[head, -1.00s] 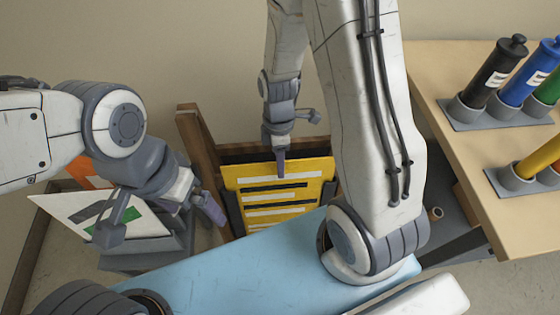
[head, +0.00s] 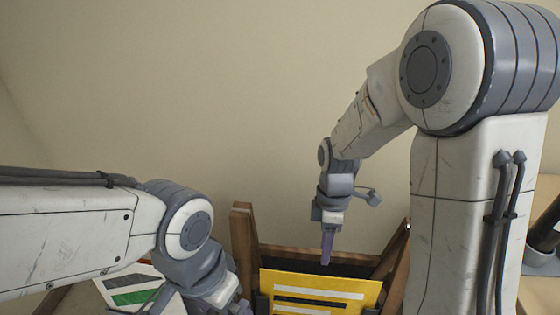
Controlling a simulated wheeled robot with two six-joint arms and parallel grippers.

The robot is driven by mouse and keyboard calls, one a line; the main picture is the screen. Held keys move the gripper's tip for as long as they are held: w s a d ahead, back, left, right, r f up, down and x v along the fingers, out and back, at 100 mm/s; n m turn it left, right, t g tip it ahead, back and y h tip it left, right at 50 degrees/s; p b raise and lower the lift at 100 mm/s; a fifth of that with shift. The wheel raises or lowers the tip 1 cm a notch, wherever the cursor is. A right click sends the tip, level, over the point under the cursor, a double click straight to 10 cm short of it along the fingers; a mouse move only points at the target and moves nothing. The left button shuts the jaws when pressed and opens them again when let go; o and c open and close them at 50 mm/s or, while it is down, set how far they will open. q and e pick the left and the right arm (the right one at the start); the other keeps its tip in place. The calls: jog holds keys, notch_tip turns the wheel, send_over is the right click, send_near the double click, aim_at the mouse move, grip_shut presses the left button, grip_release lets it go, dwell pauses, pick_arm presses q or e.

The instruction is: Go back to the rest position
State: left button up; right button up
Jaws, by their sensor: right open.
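My right gripper (head: 327,250) points down in the middle of the head view, above the top edge of a yellow sheet with black and white bars (head: 320,290). It looks apart from the sheet, and its jaws are open and empty. The sheet stands in a dark holder with a brown wooden frame (head: 243,245). My left gripper is low in the view, partly cut off by the bottom edge, and its fingers do not show clearly.
A white sheet with a green block (head: 135,297) lies at the lower left, partly behind my left arm. A tan table (head: 545,190) with a dark bottle (head: 548,228) in a grey holder is at the right edge. Plain wall (head: 200,90) fills the back.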

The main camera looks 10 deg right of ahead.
pick_arm(q)
notch_tip(320, 180, up, 3)
jog(key=p, duration=0.2)
jog(key=shift+f+p, duration=0.1)
jog(key=shift+p, duration=0.3)
pick_arm(e)
jog(key=s+a+r+m+t, duration=0.1)
jog(key=s+a+r+m, duration=0.2)
jog(key=s+a+r, duration=0.2)
jog(key=s+a+r+m+t, duration=0.1)
jog(key=s+a+r+m, duration=0.3)
jog(key=s, duration=0.5)
jog(key=shift+s+a+r+m, duration=0.3)
jog(key=shift+a+r, duration=0.5)
jog(key=shift+a, duration=0.45)
pick_arm(q)
jog(key=shift+c, duration=0.3)
